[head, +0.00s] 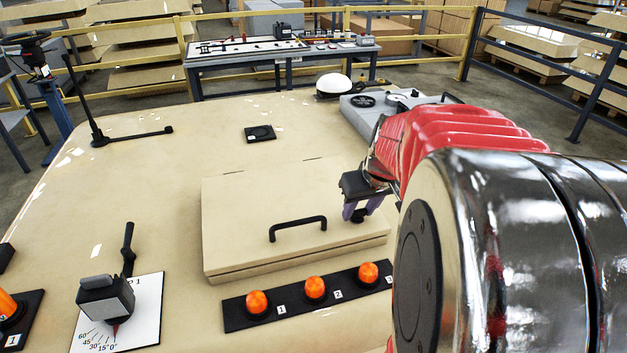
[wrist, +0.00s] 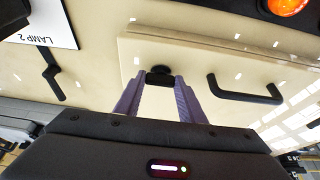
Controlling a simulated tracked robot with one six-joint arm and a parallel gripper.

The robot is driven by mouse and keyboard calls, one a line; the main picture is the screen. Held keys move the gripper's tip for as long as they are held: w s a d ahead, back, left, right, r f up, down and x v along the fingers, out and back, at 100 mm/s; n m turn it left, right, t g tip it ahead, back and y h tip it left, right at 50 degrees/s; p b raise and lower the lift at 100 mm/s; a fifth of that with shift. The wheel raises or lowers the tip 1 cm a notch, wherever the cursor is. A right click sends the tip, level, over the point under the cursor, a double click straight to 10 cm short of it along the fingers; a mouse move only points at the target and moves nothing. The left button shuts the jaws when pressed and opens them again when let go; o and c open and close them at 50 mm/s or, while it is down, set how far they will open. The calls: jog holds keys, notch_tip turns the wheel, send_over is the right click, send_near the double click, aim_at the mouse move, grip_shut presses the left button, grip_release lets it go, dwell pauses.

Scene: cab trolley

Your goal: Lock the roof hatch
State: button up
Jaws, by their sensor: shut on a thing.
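The roof hatch (head: 250,205) is a beige square lid with a black bar handle (head: 298,228). It lies flat, looking closed, on the beige roof. The handle also shows in the wrist view (wrist: 245,95). My gripper (head: 357,213) is at the right front corner of the lid. In the wrist view its purple fingers (wrist: 159,80) are shut on a small black lock knob (wrist: 160,71) on the lid.
Three orange lamps on a black strip (head: 274,312) lie in front of the hatch. A wiper arm (head: 124,135) and a small black plate (head: 260,133) are behind. A grey unit (head: 370,115) and white dome (head: 334,83) stand at the back right. A dial plate (head: 147,313) is front left.

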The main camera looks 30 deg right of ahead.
jog(key=shift+d, duration=0.15)
jog(key=shift+c, duration=0.8)
jog(key=shift+m, duration=0.3)
jog(key=shift+h, duration=0.3)
jog(key=shift+a+m+h, duration=0.25)
jog(key=shift+m+h, duration=0.15)
jog(key=shift+m, duration=1.1)
jog(key=m+g, duration=0.1)
jog(key=m, duration=0.1)
jog(key=m+g+h, duration=0.1)
jog(key=m, duration=0.2)
jog(key=shift+w+a, duration=0.1)
jog(key=shift+w, duration=0.1)
jog(key=m+g, duration=0.1)
jog(key=m, duration=0.1)
jog(key=m+h, duration=0.1)
jog(key=m, duration=0.2)
jog(key=shift+w+g, duration=0.15)
jog(key=shift+g, duration=0.25)
jog(key=m, duration=0.2)
jog(key=m+g, duration=0.1)
jog(key=m, duration=0.1)
jog(key=shift+w+g, duration=0.1)
jog(key=shift+g, duration=0.2)
jog(key=shift+m, duration=0.3)
